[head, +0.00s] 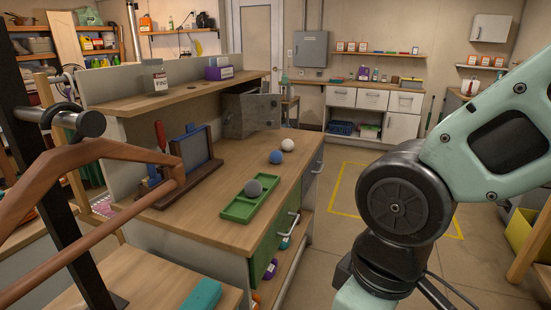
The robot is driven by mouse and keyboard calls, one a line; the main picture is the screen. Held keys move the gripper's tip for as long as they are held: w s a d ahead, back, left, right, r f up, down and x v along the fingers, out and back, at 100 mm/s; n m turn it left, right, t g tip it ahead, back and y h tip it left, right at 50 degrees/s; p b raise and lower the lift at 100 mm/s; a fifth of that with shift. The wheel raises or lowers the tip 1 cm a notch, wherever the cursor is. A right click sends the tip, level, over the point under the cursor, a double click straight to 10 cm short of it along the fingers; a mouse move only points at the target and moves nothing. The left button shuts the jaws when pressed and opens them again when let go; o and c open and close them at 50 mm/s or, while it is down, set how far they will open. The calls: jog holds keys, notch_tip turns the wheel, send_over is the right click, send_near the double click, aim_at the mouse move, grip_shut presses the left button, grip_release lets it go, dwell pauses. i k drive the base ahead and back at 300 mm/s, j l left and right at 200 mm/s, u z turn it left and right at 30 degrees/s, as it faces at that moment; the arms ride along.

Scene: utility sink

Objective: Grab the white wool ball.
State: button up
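The white wool ball (287,145) sits on the wooden counter (218,205), near its far right part. A blue ball (275,157) lies just in front of it and slightly left. A grey ball (253,188) rests in a green tray (241,207) nearer to me. My arm reaches across the right side of the view, apart from the counter. My gripper is not in view, so its state and what it might hold do not show.
A dark framed board (192,152) stands on the counter left of the tray. A grey metal box (251,115) stands behind the balls. A brown wooden bar (100,155) crosses the left foreground. Yellow-lined floor (350,190) is open right of the counter.

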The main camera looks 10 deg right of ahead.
aim_at(288, 145)
jog(key=i+l, duration=0.3)
jog(key=i, duration=0.2)
jog(key=i+l+z, duration=0.1)
jog(key=i+l, duration=0.2)
jog(key=i, duration=0.2)
jog(key=i+l, duration=0.25)
jog(key=i, duration=0.3)
jog(key=i+l+z, duration=0.1)
jog(key=i+l, duration=0.15)
jog(key=i, duration=0.25)
jog(key=i+l, duration=0.25)
jog(key=i, duration=0.25)
jog(key=z, duration=0.05)
